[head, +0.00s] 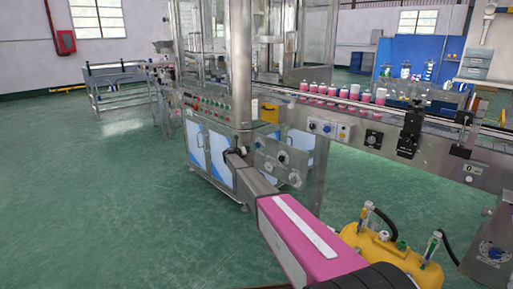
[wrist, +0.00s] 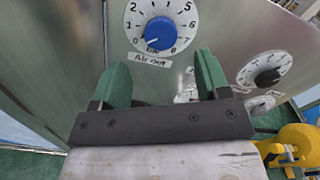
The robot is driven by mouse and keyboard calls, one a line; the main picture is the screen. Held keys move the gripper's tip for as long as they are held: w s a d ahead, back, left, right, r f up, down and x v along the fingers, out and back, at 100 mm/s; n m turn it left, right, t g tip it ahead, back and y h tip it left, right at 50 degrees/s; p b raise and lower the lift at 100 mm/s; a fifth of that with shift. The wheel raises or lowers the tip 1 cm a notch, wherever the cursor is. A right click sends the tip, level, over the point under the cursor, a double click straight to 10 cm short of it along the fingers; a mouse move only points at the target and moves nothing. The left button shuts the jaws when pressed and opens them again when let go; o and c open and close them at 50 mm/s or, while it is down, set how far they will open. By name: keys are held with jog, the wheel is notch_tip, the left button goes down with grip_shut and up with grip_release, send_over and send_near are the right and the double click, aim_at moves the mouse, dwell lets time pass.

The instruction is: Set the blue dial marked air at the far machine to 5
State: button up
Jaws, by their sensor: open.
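The blue dial (wrist: 159,32) sits on a white round scale with numbers, on a metal panel at the top of the wrist view. A handwritten label below it seems to read "Air out". Its white mark points to the lower left, near the low end of the scale. My gripper (wrist: 161,63) is open, its two green fingers apart just below the dial and label, with nothing between them. In the head view my gripper (head: 234,157) is at the machine's (head: 208,140) near corner. I cannot make out the blue dial there.
A black dial (wrist: 268,77) on a white scale is right of my gripper on the panel. A yellow tank (head: 385,258) with fittings stands at lower right. A conveyor (head: 390,118) with pink cans runs to the right. The green floor at left is clear.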

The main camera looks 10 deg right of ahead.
aim_at(257, 145)
jog(key=x, duration=0.7)
jog(key=c, duration=0.9)
